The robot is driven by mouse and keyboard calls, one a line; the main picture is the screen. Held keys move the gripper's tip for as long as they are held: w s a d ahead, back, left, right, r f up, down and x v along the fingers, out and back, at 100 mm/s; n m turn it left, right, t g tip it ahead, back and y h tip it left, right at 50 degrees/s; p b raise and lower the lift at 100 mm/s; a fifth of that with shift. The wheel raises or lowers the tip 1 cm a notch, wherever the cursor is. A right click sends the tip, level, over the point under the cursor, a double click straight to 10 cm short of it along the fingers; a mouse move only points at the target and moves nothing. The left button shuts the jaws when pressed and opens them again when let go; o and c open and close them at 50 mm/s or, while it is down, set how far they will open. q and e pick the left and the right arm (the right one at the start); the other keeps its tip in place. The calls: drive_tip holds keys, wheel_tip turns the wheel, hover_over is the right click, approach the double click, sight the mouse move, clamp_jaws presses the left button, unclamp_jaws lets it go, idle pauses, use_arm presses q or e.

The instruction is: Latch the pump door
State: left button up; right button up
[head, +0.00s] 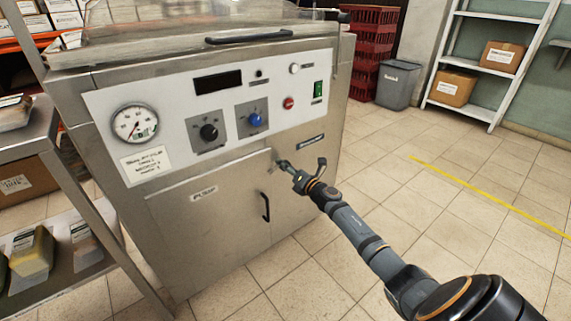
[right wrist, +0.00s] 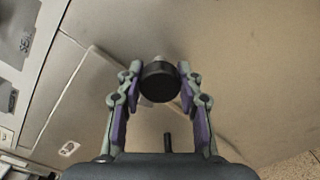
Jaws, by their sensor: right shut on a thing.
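The pump door (head: 205,225) is the steel panel low on the front of the machine, with a "PUMP" label and a black bar handle (head: 265,207). It looks flush or nearly so; I cannot tell if a small gap is left. A black round latch knob (right wrist: 160,84) on a metal stem is beside the door's upper corner. My right gripper (head: 301,169) has its fingers on both sides of this knob and is shut on it. In the right wrist view the gripper (right wrist: 160,78) shows the knob between its fingertips. The knob is largely hidden in the head view. My left gripper is not in view.
The control panel (head: 180,135) with a gauge, knobs and switches is above the door. A metal shelf (head: 85,190) with packages stands close on the left. A grey bin (head: 398,85), red crates (head: 372,50) and a white rack (head: 468,64) are behind. The floor at right is clear.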

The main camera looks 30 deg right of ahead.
drive_tip(key=m+p, duration=0.1)
drive_tip(key=m, duration=0.2)
drive_tip(key=shift+m+p, duration=0.35)
drive_tip(key=shift+m, duration=0.05)
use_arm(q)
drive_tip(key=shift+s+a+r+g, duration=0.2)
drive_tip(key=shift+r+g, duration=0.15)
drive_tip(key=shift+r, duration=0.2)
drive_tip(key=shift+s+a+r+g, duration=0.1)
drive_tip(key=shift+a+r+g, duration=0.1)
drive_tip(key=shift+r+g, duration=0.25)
use_arm(e)
drive_tip(key=shift+m, duration=0.3)
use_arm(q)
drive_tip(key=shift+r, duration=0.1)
use_arm(e)
drive_tip(key=o, duration=1.2)
drive_tip(key=shift+s, duration=0.2)
drive_tip(key=s, duration=0.7)
drive_tip(key=s+d, duration=0.1)
drive_tip(key=s, duration=0.3)
drive_tip(key=shift+s, duration=0.3)
